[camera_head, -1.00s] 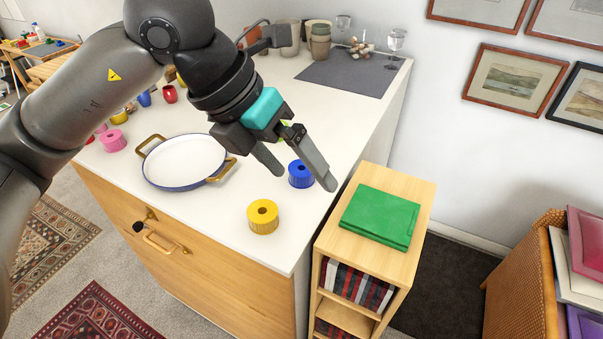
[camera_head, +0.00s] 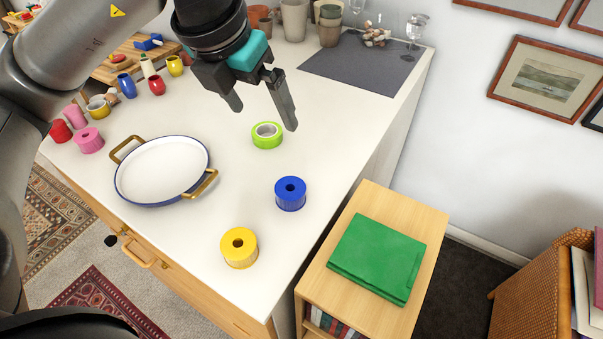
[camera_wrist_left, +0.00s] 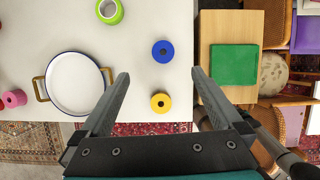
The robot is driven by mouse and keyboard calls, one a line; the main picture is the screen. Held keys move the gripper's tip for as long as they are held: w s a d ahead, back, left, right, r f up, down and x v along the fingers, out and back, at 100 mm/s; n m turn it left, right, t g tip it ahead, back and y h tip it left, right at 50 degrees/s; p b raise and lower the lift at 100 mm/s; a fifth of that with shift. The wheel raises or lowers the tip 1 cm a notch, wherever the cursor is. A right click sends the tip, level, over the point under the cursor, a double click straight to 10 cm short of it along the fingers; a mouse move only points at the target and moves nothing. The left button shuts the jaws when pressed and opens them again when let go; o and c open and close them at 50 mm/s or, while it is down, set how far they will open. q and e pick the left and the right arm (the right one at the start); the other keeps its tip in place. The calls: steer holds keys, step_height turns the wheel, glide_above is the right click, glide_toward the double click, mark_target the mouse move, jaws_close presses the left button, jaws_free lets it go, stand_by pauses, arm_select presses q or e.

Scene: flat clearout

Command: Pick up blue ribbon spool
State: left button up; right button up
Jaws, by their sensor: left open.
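The blue ribbon spool (camera_head: 290,194) stands upright on the white countertop near its right edge, between a green tape roll and a yellow spool. It also shows in the left wrist view (camera_wrist_left: 163,51), ahead of the fingers and between their lines. My left gripper (camera_head: 266,116) is open and empty, raised above the counter, behind the blue spool in the head view. In the left wrist view its fingertips (camera_wrist_left: 158,74) are spread wide, with the yellow spool (camera_wrist_left: 160,102) seen between them. My right gripper is not in view.
A yellow spool (camera_head: 239,247), a green tape roll (camera_head: 267,135) and a white pan (camera_head: 162,170) with brass handles stand around the blue spool. Pink and red spools are at the left.

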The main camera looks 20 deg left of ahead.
arm_select(q)
steer(key=b+x, duration=0.2)
steer(key=b, duration=0.8)
glide_toward(287, 190)
steer(key=x, duration=0.3)
steer(key=shift+s+d+f, duration=0.1)
steer(key=shift+d+f, duration=0.1)
steer(key=shift+f, duration=0.1)
steer(key=x, duration=0.2)
steer(key=p+x, duration=0.1)
steer(key=x, duration=0.1)
steer(key=shift+d, duration=0.25)
steer(key=shift+w+f, duration=0.2)
steer(key=shift+f, duration=0.4)
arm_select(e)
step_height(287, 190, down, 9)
arm_select(q)
steer(key=shift+c, duration=0.4)
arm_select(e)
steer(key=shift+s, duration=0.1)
arm_select(q)
steer(key=c, duration=1.1)
